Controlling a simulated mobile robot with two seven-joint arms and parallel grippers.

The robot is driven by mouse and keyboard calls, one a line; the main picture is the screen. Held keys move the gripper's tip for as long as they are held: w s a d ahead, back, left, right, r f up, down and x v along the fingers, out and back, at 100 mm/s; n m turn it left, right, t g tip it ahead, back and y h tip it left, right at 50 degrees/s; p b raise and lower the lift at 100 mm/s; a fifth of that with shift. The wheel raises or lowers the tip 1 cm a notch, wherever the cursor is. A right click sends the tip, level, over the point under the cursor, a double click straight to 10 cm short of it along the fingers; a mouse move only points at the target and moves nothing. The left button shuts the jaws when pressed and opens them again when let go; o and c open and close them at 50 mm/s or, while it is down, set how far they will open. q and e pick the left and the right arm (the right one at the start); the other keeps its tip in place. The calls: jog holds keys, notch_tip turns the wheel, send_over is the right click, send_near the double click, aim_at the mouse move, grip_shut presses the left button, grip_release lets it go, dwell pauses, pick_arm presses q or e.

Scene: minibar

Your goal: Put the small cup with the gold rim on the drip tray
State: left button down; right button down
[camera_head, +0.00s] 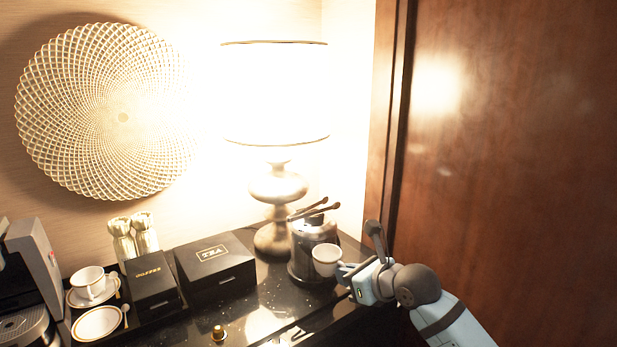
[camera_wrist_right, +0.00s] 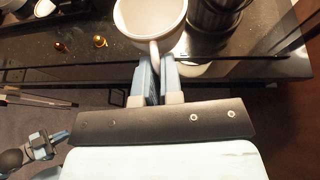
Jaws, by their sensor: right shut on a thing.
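My right gripper (camera_head: 346,276) is shut on the handle of a small white cup (camera_head: 326,259), held upright above the counter near its front edge. In the right wrist view the cup (camera_wrist_right: 150,18) shows its open, empty inside, with its handle between the fingers (camera_wrist_right: 153,80). The drip tray (camera_head: 22,325) belongs to the coffee machine at the far left, partly cut off by the frame. In the right wrist view, a part of my left arm with its gripper (camera_wrist_right: 42,138) shows small at the lower left; its jaw opening is unclear.
A metal ice bucket (camera_head: 302,258) with tongs stands just behind the held cup. Between it and the coffee machine (camera_head: 35,262) are a tea box (camera_head: 213,268), a coffee box (camera_head: 152,284), another cup (camera_head: 90,283) on a saucer, and an empty saucer (camera_head: 97,322). Small capsules lie in front.

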jog(key=s+d+r+m+t+h+p, duration=0.1)
jog(key=s+d+m+h+p, duration=0.1)
jog(key=s+d+p, duration=0.5)
jog(key=s+d, duration=0.6)
jog(key=d, duration=0.3)
jog(key=shift+d+m+t, duration=0.15)
jog(key=shift+m+t, duration=0.15)
